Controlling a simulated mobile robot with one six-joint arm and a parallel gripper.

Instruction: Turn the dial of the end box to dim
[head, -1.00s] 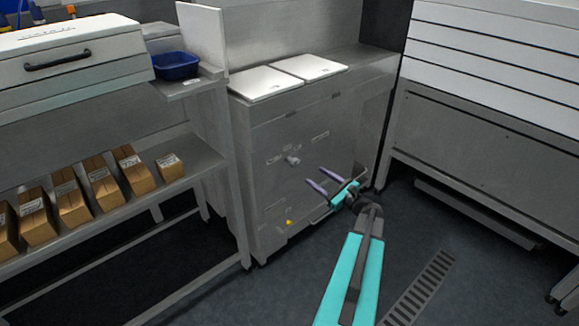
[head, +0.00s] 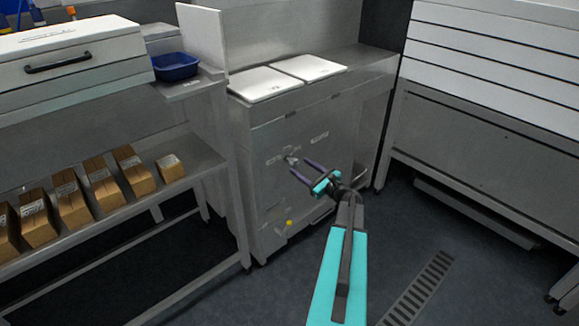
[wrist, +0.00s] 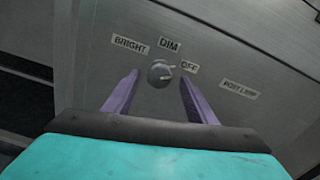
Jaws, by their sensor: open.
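The end box (head: 310,150) is a grey metal cabinet with two white lids on top. Its dial (wrist: 159,73) is a small round grey knob on the front panel. In the wrist view, labels BRIGHT (wrist: 130,44), DIM (wrist: 170,45) and OFF (wrist: 189,67) sit around it. The dial's light pointer is turned toward OFF. In the head view the dial (head: 291,160) shows just beyond the fingertips. My gripper (head: 301,168) is open, its two purple fingers apart and aimed at the dial. In the wrist view the dial lies between and beyond the fingertips, with no contact visible.
Another label, partly legible, is on the panel (wrist: 239,89) at right. A yellow knob (head: 289,222) is low on the box. A shelf with brown boxes (head: 102,182) stands left, a white slatted unit (head: 490,60) right. The floor before the box is clear.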

